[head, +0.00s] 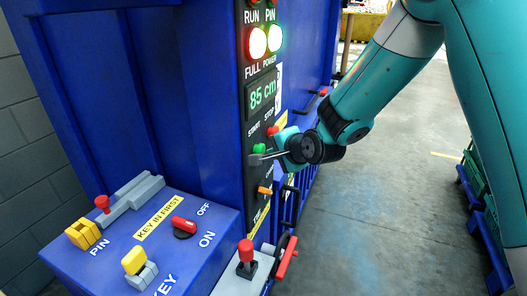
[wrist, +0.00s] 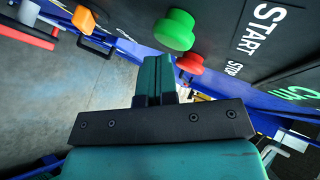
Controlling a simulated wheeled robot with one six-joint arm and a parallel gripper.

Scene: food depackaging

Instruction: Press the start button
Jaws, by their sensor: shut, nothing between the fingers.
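The green start button (head: 259,148) sits on the dark control panel (head: 252,122) of the blue machine, under the label START. It also shows large in the wrist view (wrist: 175,30), beside the START label (wrist: 259,29). My gripper (head: 257,159) is shut and empty, with its tips just below the green button in the head view. In the wrist view the closed teal fingers (wrist: 153,72) point toward the panel, with the green button just beyond and slightly right of their tips. I see no clear contact with the button.
The red stop button (head: 272,131) is close to the start button, also in the wrist view (wrist: 190,63). An orange switch (head: 265,190) is below. A blue box (head: 140,235) with keys and a red switch (head: 184,225) stands front left. Open floor lies right.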

